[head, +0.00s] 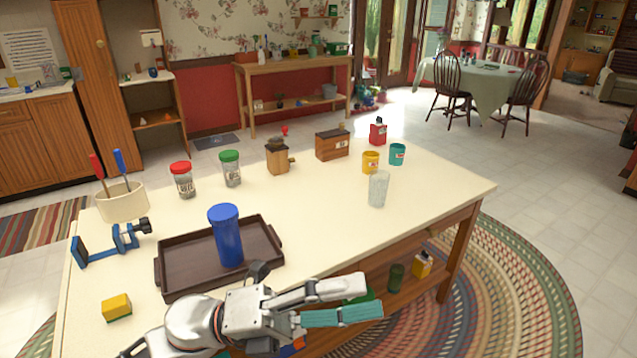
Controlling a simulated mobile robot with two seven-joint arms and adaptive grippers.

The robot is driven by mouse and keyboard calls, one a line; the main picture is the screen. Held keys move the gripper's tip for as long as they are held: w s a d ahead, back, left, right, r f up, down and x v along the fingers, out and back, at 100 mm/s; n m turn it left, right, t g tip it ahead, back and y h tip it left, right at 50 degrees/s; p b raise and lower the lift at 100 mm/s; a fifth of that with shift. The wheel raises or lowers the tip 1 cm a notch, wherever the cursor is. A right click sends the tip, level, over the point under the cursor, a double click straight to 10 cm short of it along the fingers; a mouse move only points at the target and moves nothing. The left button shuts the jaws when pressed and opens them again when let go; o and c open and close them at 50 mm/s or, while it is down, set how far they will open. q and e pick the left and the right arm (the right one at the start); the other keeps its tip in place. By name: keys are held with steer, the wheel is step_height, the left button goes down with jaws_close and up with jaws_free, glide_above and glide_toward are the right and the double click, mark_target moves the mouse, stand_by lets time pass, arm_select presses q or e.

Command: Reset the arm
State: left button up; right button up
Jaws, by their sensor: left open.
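My left gripper (371,297) reaches in from the bottom of the head view, over the front edge of the cream-topped table (330,225). Its fingers point right and are spread apart, one with a teal pad. I see nothing between them. It is in front of and to the right of a dark brown tray (183,268), which holds a tall blue tumbler (226,238) standing upright. My right gripper is not in view.
A clear glass (378,188) stands near the table's right side. A blue clamp (110,243), a yellow sponge (117,307) and a utensil crock (122,202) are at left. Jars (231,169), a wooden box (332,145) and cups (370,162) line the back. The right front tabletop is clear.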

arm_select(q)
steer(key=w+a+f+n+t+y, duration=0.45)
steer(key=f+n+t, duration=0.2)
steer(key=n, duration=0.25)
steer(key=w+a+f+n+t+y, duration=0.3)
steer(key=a+f+n+t+y, duration=0.15)
steer(key=f+n, duration=0.35)
steer(key=w+a+f+n+t+y, duration=0.3)
steer(key=a+f+n+t, duration=0.3)
steer(key=n, duration=0.4)
steer(key=s+a+f+n+g+y, duration=0.1)
steer(key=s+a+f+n+y, duration=0.1)
steer(key=f, duration=0.5)
steer(key=s+a+f+n+g+y, duration=0.2)
steer(key=s+a+f+n+y, duration=0.1)
steer(key=s+f, duration=0.4)
steer(key=s+a+f+n+g+y, duration=0.2)
steer(key=s+a+f+n, duration=0.2)
steer(key=f, duration=0.5)
steer(key=shift+s+a+f, duration=0.25)
steer(key=shift+s+a, duration=0.25)
steer(key=shift+s, duration=0.25)
